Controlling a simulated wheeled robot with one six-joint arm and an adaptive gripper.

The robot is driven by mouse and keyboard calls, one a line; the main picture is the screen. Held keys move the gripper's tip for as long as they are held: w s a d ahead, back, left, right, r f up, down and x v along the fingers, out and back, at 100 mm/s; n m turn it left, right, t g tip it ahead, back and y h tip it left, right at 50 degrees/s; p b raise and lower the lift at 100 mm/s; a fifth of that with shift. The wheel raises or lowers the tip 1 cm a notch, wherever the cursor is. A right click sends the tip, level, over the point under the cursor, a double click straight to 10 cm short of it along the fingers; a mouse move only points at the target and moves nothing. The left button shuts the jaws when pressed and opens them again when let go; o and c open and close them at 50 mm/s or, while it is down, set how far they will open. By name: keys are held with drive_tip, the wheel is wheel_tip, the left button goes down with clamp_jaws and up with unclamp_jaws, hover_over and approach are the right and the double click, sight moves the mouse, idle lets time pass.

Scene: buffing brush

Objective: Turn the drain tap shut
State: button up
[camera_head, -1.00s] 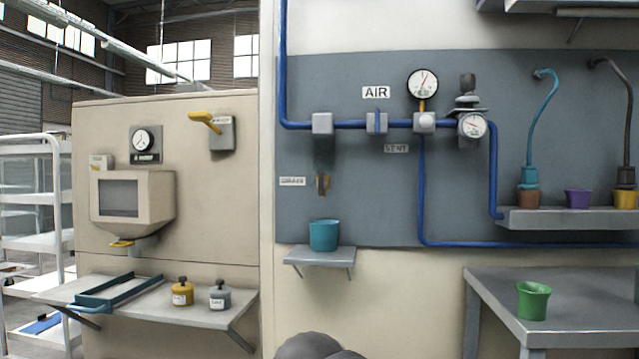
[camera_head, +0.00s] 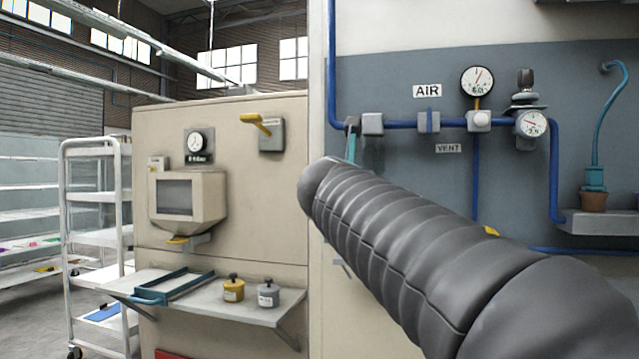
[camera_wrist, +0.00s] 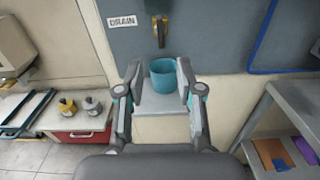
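The drain tap (camera_wrist: 160,28) shows in the wrist view at top centre, a brass handle hanging down on the grey panel, right of the DRAIN sign (camera_wrist: 122,21). My gripper (camera_wrist: 160,80) is open and empty, its fingers spread left and right, with the tap beyond and above them in the picture. A teal cup (camera_wrist: 163,76) stands on a small shelf (camera_wrist: 163,107) below the tap and shows between the fingers. In the head view my dark arm covers the tap and cup.
A blue air pipe (camera_head: 395,125) with valves and gauges runs above the arm. A grey workbench (camera_wrist: 285,105) stands at right. At left, a shelf (camera_head: 255,315) holds a yellow pot (camera_head: 233,290) and a grey pot (camera_head: 268,294).

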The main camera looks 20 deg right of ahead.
drive_tip(key=p+x, duration=0.1)
drive_tip(key=x, duration=1.2)
drive_tip(key=shift+w+d+p, duration=0.25)
drive_tip(key=shift+w+p, duration=0.05)
clamp_jaws()
